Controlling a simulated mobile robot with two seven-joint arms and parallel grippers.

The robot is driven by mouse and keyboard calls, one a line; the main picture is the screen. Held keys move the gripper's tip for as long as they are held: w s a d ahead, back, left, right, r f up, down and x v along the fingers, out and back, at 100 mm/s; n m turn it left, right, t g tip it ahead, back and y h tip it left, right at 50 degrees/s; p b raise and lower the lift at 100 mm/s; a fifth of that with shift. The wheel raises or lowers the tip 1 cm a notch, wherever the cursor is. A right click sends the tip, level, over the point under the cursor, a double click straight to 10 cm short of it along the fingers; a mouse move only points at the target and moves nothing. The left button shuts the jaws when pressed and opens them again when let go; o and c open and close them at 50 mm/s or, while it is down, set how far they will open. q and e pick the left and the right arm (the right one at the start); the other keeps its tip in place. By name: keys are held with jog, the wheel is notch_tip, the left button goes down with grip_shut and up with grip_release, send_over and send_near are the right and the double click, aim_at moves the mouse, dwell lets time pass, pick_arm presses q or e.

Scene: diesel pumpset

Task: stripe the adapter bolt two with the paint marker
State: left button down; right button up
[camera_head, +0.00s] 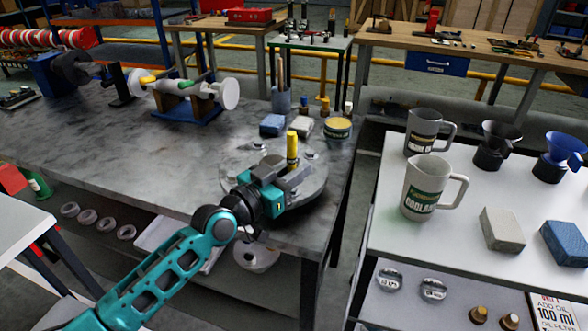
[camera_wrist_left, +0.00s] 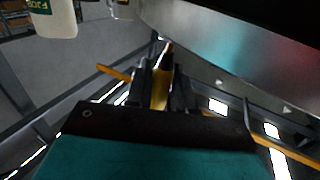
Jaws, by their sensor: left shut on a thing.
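My left gripper (camera_head: 290,180) is shut on a yellow paint marker (camera_head: 292,150), which stands upright above the fingers with a dark band near its lower part. In the left wrist view the marker (camera_wrist_left: 160,88) shows between the two dark fingers. The round grey adapter plate (camera_head: 312,191) lies on the bench top under and behind the gripper. Small raised bolt-like parts (camera_head: 309,153) show on its far side; I cannot tell which is bolt two. The marker's tip and the near part of the plate are hidden by the gripper. My right gripper is not in view.
The grey bench (camera_head: 180,165) holds a shaft assembly (camera_head: 185,92) on a blue stand. A blue sponge (camera_head: 272,124), a yellow-labelled tin (camera_head: 338,128) and a tool cup (camera_head: 281,100) stand behind the plate. A white cart (camera_head: 390,232) with jugs stands right, across a gap.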

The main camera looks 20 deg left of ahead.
aim_at(294, 146)
pick_arm(q)
jog(key=shift+w+a, duration=0.1)
jog(key=shift+w, duration=0.15)
dwell(0.3)
dwell(0.7)
jog(key=shift+s, duration=0.45)
dwell(0.4)
jog(key=shift+w+f, duration=0.1)
jog(key=shift+w, duration=0.3)
dwell(0.4)
jog(key=shift+r+p, duration=0.35)
dwell(1.1)
jog(key=shift+r+p, duration=2.4)
jog(key=shift+r, duration=0.1)
